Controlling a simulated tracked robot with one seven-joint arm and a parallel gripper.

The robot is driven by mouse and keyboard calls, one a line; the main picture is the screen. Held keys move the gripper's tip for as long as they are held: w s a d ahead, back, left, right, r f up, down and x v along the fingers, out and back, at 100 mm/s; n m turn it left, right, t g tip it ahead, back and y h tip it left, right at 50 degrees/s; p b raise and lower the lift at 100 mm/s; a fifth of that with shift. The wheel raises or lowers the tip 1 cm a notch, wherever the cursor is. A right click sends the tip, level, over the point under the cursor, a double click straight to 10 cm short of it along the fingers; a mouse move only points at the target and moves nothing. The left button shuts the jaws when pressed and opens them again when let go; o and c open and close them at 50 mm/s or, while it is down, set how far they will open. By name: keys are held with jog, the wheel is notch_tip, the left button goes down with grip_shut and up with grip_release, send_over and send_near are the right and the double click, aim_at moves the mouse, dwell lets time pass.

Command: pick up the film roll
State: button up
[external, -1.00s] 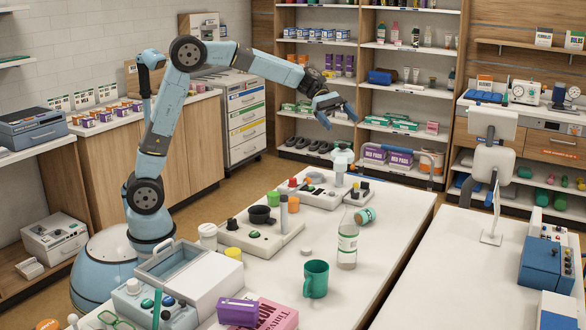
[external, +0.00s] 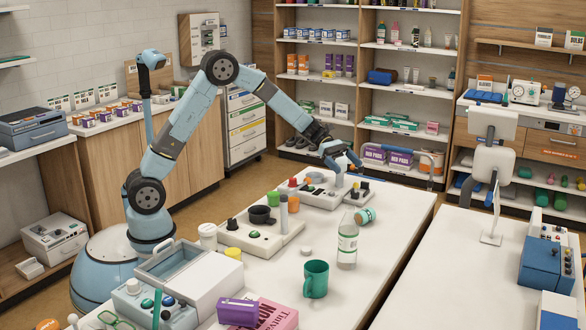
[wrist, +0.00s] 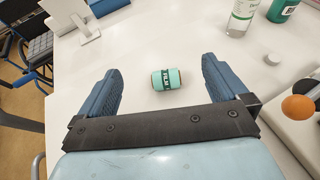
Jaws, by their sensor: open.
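The film roll (external: 365,215) is a small teal cylinder with a dark label band, lying on its side on the white table (external: 388,240). In the wrist view the film roll (wrist: 166,79) lies between and beyond my two open fingers, touching neither. My gripper (external: 350,163) is open and empty, above the table and behind the film roll in the external view. Both blue fingers of my gripper (wrist: 160,85) show in the wrist view.
A clear bottle (external: 347,240) stands close to the film roll, with a green mug (external: 316,279) nearer the front. A white cap (external: 305,250) lies by them. A control box with knobs (external: 325,190) is left of my gripper. The table's right side is clear.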

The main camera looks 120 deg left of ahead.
send_near(365, 211)
jog(key=x, duration=0.2)
jog(key=f+x, duration=0.1)
jog(key=x, duration=0.2)
jog(key=shift+w+a, duration=0.15)
jog(key=shift+a+x, duration=0.2)
jog(key=shift+x, duration=2.9)
jog(key=shift+w, duration=0.1)
jog(key=shift+c, duration=0.4)
